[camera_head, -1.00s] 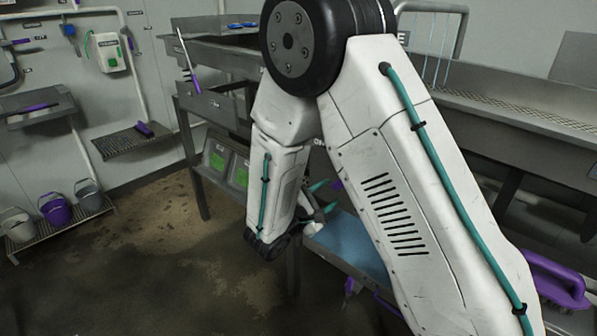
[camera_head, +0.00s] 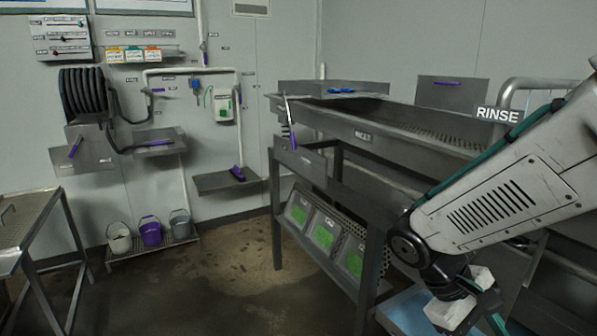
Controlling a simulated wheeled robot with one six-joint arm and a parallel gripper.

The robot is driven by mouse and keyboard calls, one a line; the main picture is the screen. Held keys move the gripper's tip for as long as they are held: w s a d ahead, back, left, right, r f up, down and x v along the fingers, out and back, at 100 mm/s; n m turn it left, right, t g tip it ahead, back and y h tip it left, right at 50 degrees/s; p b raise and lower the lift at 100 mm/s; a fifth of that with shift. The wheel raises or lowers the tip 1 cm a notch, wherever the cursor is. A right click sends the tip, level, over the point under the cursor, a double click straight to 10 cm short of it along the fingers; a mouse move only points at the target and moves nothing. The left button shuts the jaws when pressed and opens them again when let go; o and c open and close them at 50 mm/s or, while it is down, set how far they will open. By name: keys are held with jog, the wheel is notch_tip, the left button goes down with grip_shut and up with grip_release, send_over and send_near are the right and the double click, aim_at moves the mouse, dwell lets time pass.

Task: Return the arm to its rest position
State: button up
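My arm comes in from the right edge, its white link sloping down to a dark wrist at the lower right. My gripper (camera_head: 491,318) hangs below the wrist, partly cut by the bottom edge and partly behind the wrist's white parts. A little teal shows at its end. I cannot tell whether its fingers are apart or together, and nothing is clearly seen in it. A blue surface lies low beside it.
A long metal sink (camera_head: 370,135) with a RINSE sign (camera_head: 498,114) stands behind my arm. Green-marked crates (camera_head: 322,232) sit on its lower shelf. A metal table (camera_head: 28,232) stands at left. Buckets (camera_head: 151,230) stand by the back wall. The floor between is open.

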jog(key=s+a+r+m+t+y, duration=0.3)
jog(key=s+r+m+t+y, duration=0.1)
jog(key=s+r, duration=0.4)
jog(key=shift+r+m+t+y, duration=0.4)
jog(key=shift+r+t+y, duration=0.4)
jog(key=shift+y, duration=0.6)
